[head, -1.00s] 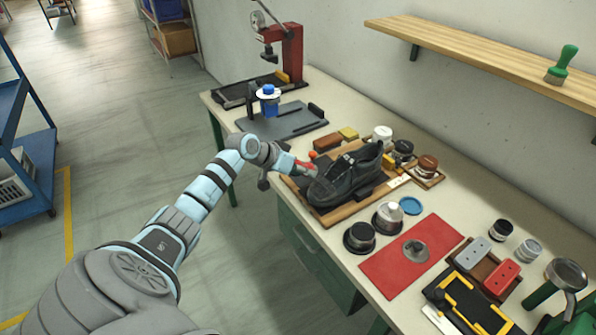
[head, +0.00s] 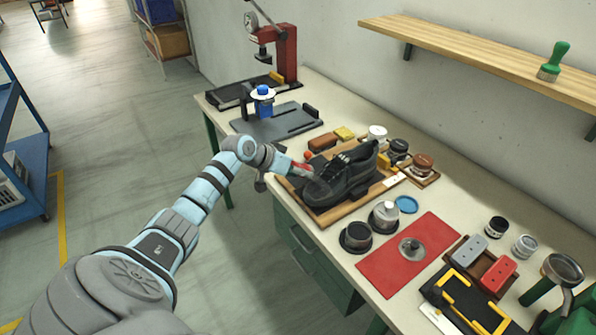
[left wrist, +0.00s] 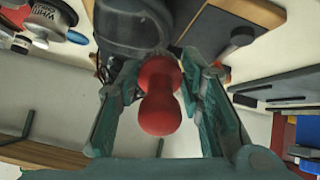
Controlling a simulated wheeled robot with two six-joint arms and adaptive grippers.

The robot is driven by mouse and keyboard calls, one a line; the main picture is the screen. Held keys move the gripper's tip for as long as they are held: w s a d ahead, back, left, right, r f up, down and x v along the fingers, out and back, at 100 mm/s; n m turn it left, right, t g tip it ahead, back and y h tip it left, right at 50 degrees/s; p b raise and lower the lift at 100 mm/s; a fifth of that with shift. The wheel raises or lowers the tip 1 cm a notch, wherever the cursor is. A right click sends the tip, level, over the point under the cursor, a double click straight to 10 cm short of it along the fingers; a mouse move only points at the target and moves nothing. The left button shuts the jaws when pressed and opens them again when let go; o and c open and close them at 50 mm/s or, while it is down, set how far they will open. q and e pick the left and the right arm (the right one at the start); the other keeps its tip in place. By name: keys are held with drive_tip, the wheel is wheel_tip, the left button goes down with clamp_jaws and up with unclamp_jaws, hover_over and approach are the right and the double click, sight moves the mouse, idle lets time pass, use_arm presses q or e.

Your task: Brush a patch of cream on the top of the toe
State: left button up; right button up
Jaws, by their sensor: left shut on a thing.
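A black lace-up shoe (head: 345,180) lies on a wooden board (head: 330,214) on the bench, its toe toward my left arm. My left gripper (head: 303,169) is at the toe end of the shoe. It is shut on a red-handled brush (left wrist: 160,95), whose rounded red handle stands between the green fingers in the left wrist view. The dark toe (left wrist: 132,28) is just beyond the handle there. The brush's tip is hidden, so I cannot tell whether it touches the toe. No cream patch can be made out. My right gripper is not in view.
Several jars and tins surround the board, including a dark pot (head: 356,238) and a white-topped pot (head: 384,217) in front. A red mat (head: 385,272) with a metal disc lies to the right. A grey fixture plate (head: 285,124) and red press (head: 285,55) stand behind. A shelf (head: 480,60) overhangs.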

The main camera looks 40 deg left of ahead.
use_arm(q)
drive_tip(key=shift+w+f+b, duration=0.2)
drive_tip(key=shift+f+b, duration=0.15)
drive_tip(key=shift+f, duration=0.1)
drive_tip(key=shift+s+d+r+p, duration=0.15)
drive_tip(key=shift+d+p, duration=0.1)
drive_tip(key=shift+p, duration=0.15)
drive_tip(key=d+p, duration=0.1)
drive_tip(key=p, duration=0.1)
drive_tip(key=s+d+p, duration=0.1)
drive_tip(key=shift+d+r+p, duration=0.3)
drive_tip(key=shift+d+f+p, duration=0.2)
drive_tip(key=shift+d+p, duration=0.15)
drive_tip(key=shift+d, duration=0.2)
drive_tip(key=shift+w+a+f+b, duration=0.15)
drive_tip(key=shift+a+f+b, duration=0.1)
drive_tip(key=shift+a+b, duration=0.15)
drive_tip(key=a+b, duration=0.2)
drive_tip(key=a, duration=0.1)
drive_tip(key=shift+w+f+b, duration=0.1)
drive_tip(key=shift+w+b, duration=0.3)
drive_tip(key=shift+a, duration=0.2)
drive_tip(key=shift+r, duration=0.25)
